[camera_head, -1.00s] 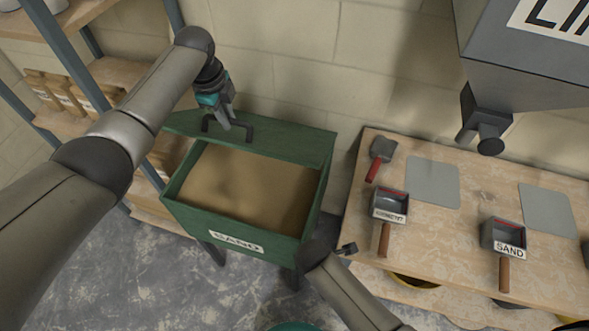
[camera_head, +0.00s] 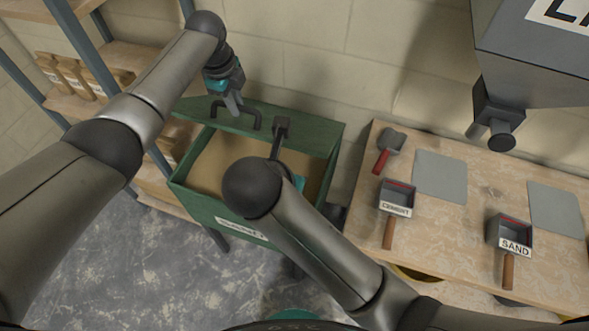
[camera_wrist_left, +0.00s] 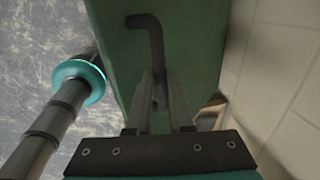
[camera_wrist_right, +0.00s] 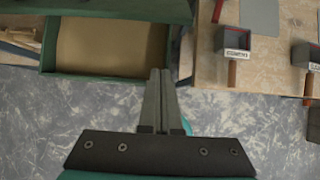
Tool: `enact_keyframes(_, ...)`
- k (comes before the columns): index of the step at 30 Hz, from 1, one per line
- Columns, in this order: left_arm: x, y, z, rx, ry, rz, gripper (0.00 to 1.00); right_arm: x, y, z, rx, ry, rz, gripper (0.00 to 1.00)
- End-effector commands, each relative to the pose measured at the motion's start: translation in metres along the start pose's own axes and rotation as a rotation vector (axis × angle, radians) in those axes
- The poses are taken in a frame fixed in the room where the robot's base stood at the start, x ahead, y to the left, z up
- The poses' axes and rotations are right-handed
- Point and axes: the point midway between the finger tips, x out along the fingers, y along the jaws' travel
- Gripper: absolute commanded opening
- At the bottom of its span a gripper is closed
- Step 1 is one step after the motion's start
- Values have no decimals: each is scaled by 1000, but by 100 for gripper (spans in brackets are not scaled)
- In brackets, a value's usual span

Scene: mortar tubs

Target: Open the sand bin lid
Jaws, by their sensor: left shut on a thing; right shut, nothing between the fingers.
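The green sand bin (camera_head: 198,205) stands left of the worktable, its top uncovered over most of its width and tan sand (camera_head: 212,165) showing inside. Its green lid (camera_head: 318,132) lies at the back edge, with a dark bar handle (camera_head: 257,121). My left gripper (camera_head: 235,108) is shut on this handle; the left wrist view shows the handle (camera_wrist_left: 151,35) between the fingers, above the lid (camera_wrist_left: 195,40). My right arm crosses in front of the bin and hides part of it and its label. My right gripper (camera_wrist_right: 160,75) is shut and empty, with the open bin ahead of it.
The worktable (camera_head: 435,225) at the right holds a cement scoop (camera_head: 396,200), a sand scoop (camera_head: 512,236), a red-handled trowel (camera_head: 388,150) and grey mats. A grey hopper (camera_head: 525,60) hangs above it. Shelves with bags (camera_head: 62,75) stand at the left.

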Motion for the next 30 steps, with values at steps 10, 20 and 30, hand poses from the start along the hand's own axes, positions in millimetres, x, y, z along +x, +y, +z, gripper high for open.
enact_keyframes(10, 1, -4, -5, 4, 8, -15, 0, 65, -2, -2, 2, 3, -5, 0)
enact_keyframes(20, 1, -4, -5, 4, 8, -15, 0, 79, 0, 25, 6, 0, 2, 0)
enact_keyframes(30, 1, -4, -5, 4, 8, -15, 0, 75, -1, 37, 4, 2, -1, 0)
